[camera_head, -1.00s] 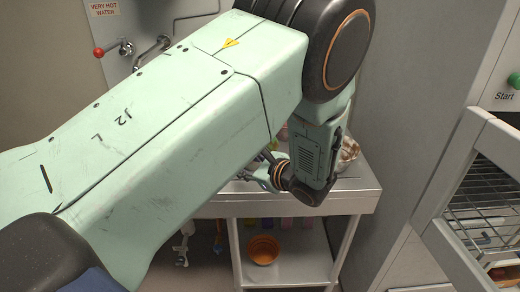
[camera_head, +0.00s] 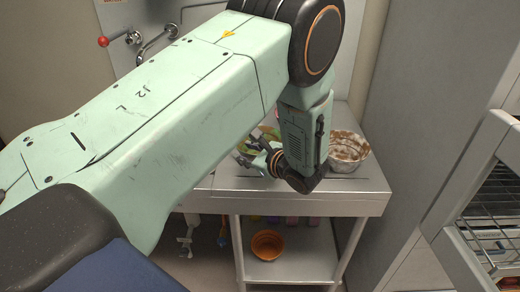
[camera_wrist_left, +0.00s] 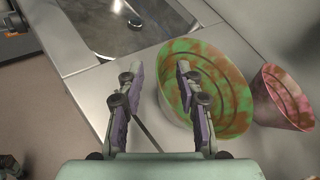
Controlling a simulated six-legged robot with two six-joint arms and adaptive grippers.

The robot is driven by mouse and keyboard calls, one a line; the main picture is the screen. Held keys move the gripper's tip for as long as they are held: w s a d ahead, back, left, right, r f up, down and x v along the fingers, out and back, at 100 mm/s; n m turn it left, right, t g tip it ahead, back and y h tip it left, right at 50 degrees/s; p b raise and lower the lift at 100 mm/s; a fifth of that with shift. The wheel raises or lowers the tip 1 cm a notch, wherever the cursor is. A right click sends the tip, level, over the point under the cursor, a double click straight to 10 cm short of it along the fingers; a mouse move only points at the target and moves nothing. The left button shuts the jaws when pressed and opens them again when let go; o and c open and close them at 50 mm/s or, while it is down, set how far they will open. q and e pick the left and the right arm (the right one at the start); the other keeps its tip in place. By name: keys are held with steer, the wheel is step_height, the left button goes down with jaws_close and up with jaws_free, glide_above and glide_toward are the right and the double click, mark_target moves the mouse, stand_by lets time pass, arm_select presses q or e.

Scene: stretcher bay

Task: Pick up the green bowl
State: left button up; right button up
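The green bowl, its inside smeared with brown, sits on the steel counter in the left wrist view (camera_wrist_left: 238,82). In the head view only a bit of green (camera_head: 266,132) shows behind my arm. My left gripper (camera_wrist_left: 160,68) is open and empty. In the wrist view one finger appears to the left of the bowl's rim and the other overlaps the bowl's left inside, so the near rim lies between them in the picture. I cannot tell whether they touch it. The gripper (camera_head: 244,152) is partly hidden in the head view. My right gripper is out of view.
A pink stained bowl (camera_wrist_left: 284,96) stands just right of the green one. A dirty metal bowl (camera_head: 346,156) is at the counter's right. A sink basin (camera_wrist_left: 120,28) lies beyond. An orange bowl (camera_head: 267,246) sits on the lower shelf. A rack machine (camera_head: 470,190) stands at right.

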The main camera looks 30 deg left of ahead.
arm_select(q)
steer(key=x, duration=0.3)
steer(key=shift+d, duration=0.2)
steer(key=shift+r, duration=0.1)
steer(key=shift+c, duration=0.4)
steer(key=c, duration=0.6)
jaws_close()
